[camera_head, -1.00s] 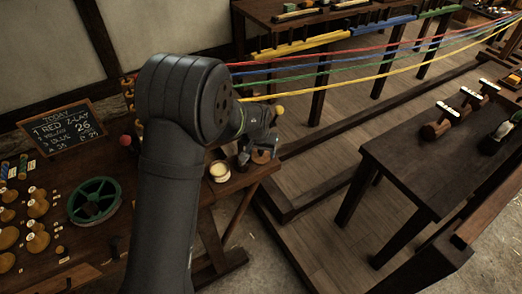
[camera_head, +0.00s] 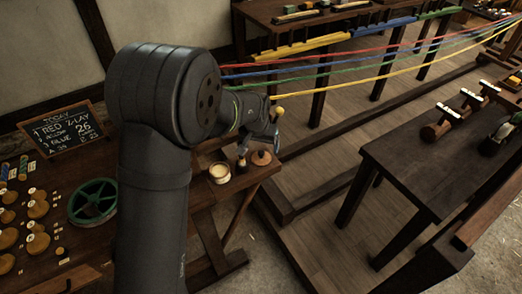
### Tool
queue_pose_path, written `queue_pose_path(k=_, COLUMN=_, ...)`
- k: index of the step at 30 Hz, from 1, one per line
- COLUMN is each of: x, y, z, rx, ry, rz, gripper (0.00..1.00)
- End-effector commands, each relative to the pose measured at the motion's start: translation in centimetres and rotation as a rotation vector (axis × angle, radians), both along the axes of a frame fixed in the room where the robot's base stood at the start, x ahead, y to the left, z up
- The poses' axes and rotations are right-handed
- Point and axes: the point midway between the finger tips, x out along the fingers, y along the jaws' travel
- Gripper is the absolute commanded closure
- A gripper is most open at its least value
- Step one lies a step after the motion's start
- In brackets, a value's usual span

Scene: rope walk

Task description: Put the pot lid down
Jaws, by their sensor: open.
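The pot lid (camera_head: 261,157) is a round reddish-brown disc with a small knob. It lies on the right end of the dark wooden bench, to the right of the open pot (camera_head: 220,173), which shows a pale cream filling. My gripper (camera_head: 259,145) is open, just above and slightly left of the lid, and looks apart from it. A small upright dark item (camera_head: 242,163) stands between pot and lid; part of it is close to my gripper. My arm hides part of the bench behind it.
Red, blue, green and yellow ropes (camera_head: 400,73) stretch to the right at and beyond my gripper. A green wheel (camera_head: 93,201), several wooden spools and a chalkboard (camera_head: 68,133) are on the bench at left. A dark table (camera_head: 420,165) stands at right.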

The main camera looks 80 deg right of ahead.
Motion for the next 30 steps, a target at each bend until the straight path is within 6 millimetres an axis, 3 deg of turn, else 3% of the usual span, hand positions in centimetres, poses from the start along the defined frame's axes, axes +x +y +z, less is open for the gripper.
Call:
queue_pose_path(k=6, x=0.0, y=1.1, z=4.1, rx=-0.003, ry=0.000, rz=0.000, gripper=0.15)
queue_pose_path(k=12, x=0.0, y=1.7, z=6.0, rx=0.000, ry=0.000, rz=0.000, gripper=0.15)
queue_pose_path(k=24, x=0.0, y=1.8, z=6.2, rx=0.002, ry=0.000, rz=0.000, gripper=0.15)
queue_pose_path(k=30, x=0.0, y=1.4, z=4.8, rx=0.003, ry=0.000, rz=0.000, gripper=0.15)
